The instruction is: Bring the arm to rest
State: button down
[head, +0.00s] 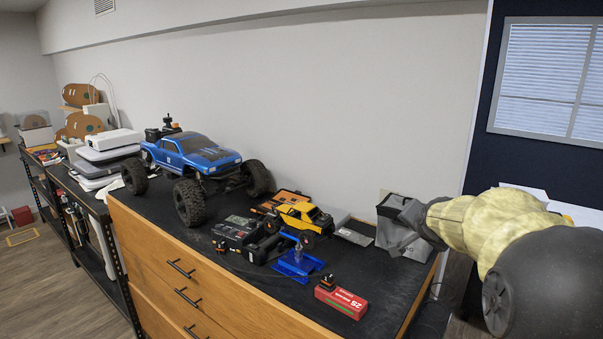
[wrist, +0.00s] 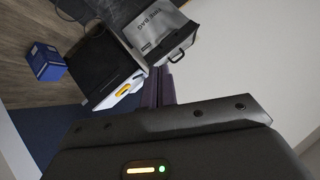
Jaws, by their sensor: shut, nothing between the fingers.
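My gripper (head: 402,210) is at the right in the head view, at the end of my arm, raised in front of the grey bag. Its jaws are shut with nothing between them. The bag (head: 400,243) stands at the right end of the black worktop (head: 372,283), partly hidden by my gripper in the head view. I cannot tell the gap between them.
A blue monster truck (head: 195,155), a yellow crawler (head: 302,218), a blue stand (head: 298,264) and a red box (head: 341,301) are on the worktop. A wall (head: 300,100) is behind. In the wrist view a blue box (wrist: 46,62) is on the floor.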

jog(key=s+a+f+n+g+y, duration=0.1)
jog(key=s+a+f+n+g, duration=0.3)
jog(key=s+f, duration=0.6)
jog(key=s+a+f+n+g+y, duration=0.1)
jog(key=s+a+f+n+g, duration=0.3)
jog(key=s+a+f, duration=0.3)
jog(key=s+f+n, duration=0.1)
jog(key=s+f, duration=0.3)
jog(key=s, duration=0.5)
jog(key=shift+s+a+n, duration=0.2)
jog(key=shift+n, duration=0.1)
